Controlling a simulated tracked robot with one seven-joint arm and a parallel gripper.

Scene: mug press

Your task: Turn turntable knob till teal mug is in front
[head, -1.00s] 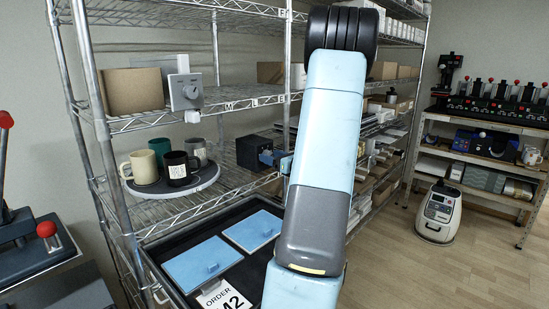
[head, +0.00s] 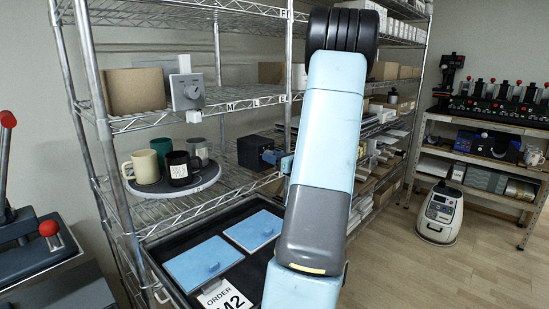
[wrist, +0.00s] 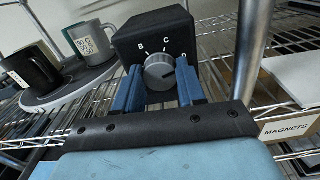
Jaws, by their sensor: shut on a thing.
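The teal mug (head: 161,146) stands at the back of the round grey turntable (head: 150,187), on a wire shelf. A cream mug (head: 146,166) is at its left, a black mug (head: 180,172) with a pale label is at the front right, and a grey mug (head: 200,150) is behind that. A black control box (head: 250,153) stands right of the turntable. In the wrist view its grey knob (wrist: 159,72) sits between the two blue fingers of my gripper (wrist: 160,88), which is shut on it. Letters B, C and a partly hidden D ring the knob.
A cardboard box (head: 135,92) and a grey dial unit (head: 187,92) sit on the shelf above. A black tray (head: 262,271) with blue panels lies below. A metal shelf post (wrist: 250,45) stands close right of my gripper.

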